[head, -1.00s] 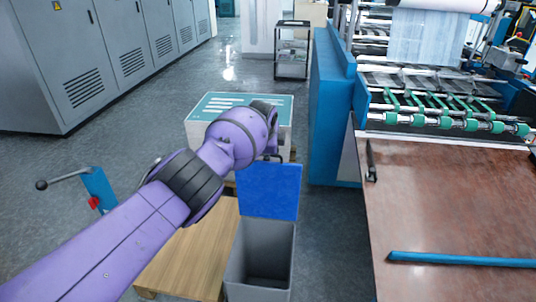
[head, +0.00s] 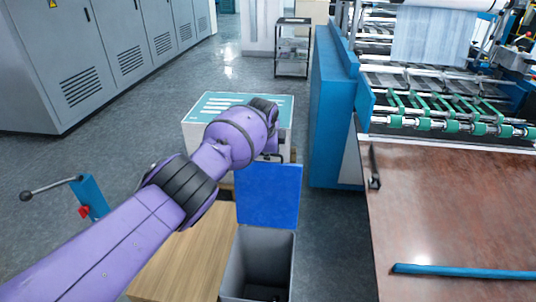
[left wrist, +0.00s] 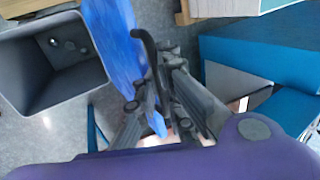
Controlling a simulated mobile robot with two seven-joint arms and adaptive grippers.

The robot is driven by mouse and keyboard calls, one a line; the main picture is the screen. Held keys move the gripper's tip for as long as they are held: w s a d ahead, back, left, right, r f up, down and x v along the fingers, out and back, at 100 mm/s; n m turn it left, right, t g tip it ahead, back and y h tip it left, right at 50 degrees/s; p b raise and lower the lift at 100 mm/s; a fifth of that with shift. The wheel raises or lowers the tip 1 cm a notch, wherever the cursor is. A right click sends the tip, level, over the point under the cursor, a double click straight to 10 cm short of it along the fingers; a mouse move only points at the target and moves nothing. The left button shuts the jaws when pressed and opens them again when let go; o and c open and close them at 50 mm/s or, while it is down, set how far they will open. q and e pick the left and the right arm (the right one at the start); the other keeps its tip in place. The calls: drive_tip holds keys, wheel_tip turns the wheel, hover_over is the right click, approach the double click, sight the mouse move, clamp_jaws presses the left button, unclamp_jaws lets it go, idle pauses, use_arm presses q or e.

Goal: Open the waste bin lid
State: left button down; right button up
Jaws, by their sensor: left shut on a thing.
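The waste bin (head: 233,272) is a grey open-topped box, low in the middle of the head view. Its blue lid (head: 268,197) stands raised, roughly upright, at the bin's far edge, leaving the mouth uncovered. My left gripper (head: 277,156) is at the lid's top edge, partly hidden behind my purple wrist. In the left wrist view the gripper (left wrist: 157,85) is shut on the lid (left wrist: 118,45), beside a dark curved piece; the exact contact is hard to see. The bin (left wrist: 35,75) shows its inside there, with some dark bits at the bottom. My right gripper is not in view.
A stack of printed sheets (head: 195,110) stands behind my wrist. A blue post with a crank handle (head: 90,197) is at left. The machine with a brown table (head: 430,220) is at right. Grey floor lies between.

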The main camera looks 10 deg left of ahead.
use_arm(q)
drive_tip(key=shift+s+f, duration=0.15)
drive_tip(key=shift+f, duration=0.15)
drive_tip(key=c, duration=1.9)
unclamp_jaws()
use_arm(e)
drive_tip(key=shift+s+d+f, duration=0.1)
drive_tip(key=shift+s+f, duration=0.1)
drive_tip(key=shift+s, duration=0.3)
use_arm(q)
drive_tip(key=shift+r, duration=0.1)
drive_tip(key=shift+s+r, duration=0.1)
drive_tip(key=shift+r, duration=0.6)
drive_tip(key=v, duration=1)
drive_tip(key=shift+s+r, duration=0.25)
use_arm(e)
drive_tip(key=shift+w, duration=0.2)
